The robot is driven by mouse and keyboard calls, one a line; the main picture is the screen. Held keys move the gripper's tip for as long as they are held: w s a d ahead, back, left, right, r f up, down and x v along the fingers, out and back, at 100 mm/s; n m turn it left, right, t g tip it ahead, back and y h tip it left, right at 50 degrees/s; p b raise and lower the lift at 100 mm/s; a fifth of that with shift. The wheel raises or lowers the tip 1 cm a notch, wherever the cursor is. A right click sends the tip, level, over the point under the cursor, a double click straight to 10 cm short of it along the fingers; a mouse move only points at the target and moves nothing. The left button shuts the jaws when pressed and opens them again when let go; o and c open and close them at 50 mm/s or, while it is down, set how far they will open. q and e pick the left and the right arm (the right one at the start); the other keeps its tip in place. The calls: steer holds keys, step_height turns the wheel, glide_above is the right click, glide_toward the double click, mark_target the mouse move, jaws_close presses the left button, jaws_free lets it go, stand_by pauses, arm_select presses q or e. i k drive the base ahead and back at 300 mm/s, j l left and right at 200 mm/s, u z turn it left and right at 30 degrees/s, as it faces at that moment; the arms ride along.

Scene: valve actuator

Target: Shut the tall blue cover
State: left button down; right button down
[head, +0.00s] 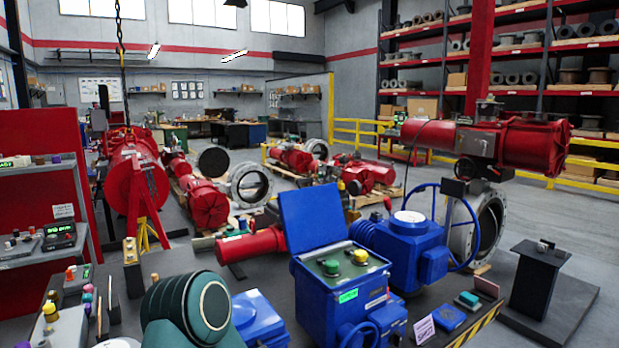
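The tall blue cover (311,215) stands open, upright and tilted slightly back, at the rear edge of a blue control box (325,300). The box's top panel is exposed, with a green button (331,267) and a yellow button (360,257) on it. A lit green display (348,295) is on its front. Neither of my grippers shows in the head view, so I cannot see their state or where they are relative to the cover.
A blue actuator (405,247) with a handwheel (457,228) stands close right of the box. A red cylinder (250,244) lies behind it to the left. A lower blue housing (258,318) is at left. A white sign (424,329) and small blocks occupy the front right.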

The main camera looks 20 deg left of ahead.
mark_target(311, 218)
steer(key=i+l, duration=0.25)
steer(key=i+l+u, duration=0.15)
steer(key=l, duration=0.25)
steer(key=i+l, duration=0.3)
steer(key=i+l+u, duration=0.15)
steer(key=l, duration=0.3)
steer(key=i+l, duration=0.3)
steer(key=l+u, duration=0.05)
steer(key=l, duration=0.05)
